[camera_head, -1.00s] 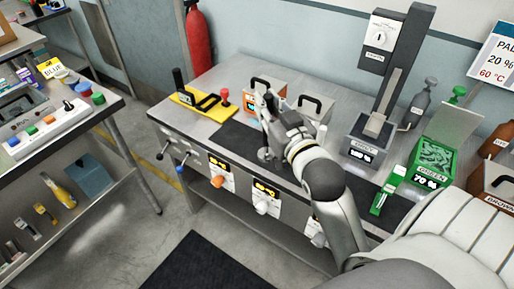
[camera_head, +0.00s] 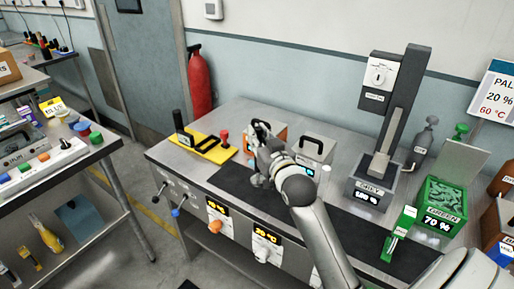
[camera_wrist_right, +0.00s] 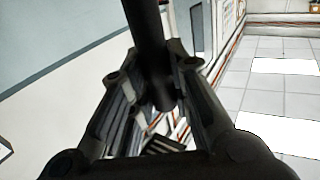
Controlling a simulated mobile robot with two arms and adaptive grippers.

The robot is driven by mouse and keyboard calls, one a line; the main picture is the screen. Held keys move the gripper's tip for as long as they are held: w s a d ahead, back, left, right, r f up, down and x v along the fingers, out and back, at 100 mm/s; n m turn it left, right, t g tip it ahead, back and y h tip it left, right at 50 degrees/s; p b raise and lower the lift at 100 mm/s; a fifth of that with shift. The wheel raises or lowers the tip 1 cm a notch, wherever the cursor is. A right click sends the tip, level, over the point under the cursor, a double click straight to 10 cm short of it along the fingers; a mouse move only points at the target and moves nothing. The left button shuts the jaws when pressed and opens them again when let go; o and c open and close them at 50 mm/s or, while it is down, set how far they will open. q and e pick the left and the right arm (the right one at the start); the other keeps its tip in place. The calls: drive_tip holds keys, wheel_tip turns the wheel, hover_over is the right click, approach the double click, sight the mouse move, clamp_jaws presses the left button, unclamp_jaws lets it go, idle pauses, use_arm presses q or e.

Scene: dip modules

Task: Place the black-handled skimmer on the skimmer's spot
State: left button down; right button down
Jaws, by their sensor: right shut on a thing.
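My right gripper (camera_head: 262,128) is above the steel bench, in front of an orange-fronted unit. In the right wrist view, its fingers (camera_wrist_right: 160,90) are shut around a dark, round handle (camera_wrist_right: 148,35), which I take for the skimmer's black handle. The handle runs up out of that frame. The skimmer's head cannot be made out clearly in either view. I cannot tell which place is the skimmer's spot. My left gripper is not in view.
A yellow board (camera_head: 187,140) with a black handle and red knob lies left of my gripper. A lidded metal box (camera_head: 314,150) stands to the right. A grey column unit (camera_head: 375,185) and green bin (camera_head: 440,200) are farther right. A dark mat (camera_head: 228,180) lies along the bench.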

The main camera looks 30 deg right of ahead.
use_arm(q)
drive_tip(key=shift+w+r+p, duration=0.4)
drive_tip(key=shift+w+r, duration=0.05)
use_arm(e)
drive_tip(key=f, duration=0.1)
drive_tip(key=w+f, duration=0.1)
drive_tip(key=f, duration=0.3)
drive_tip(key=shift+w+d, duration=0.3)
drive_tip(key=shift+f, duration=0.15)
drive_tip(key=c, duration=1.3)
unclamp_jaws()
drive_tip(key=shift+c, duration=0.2)
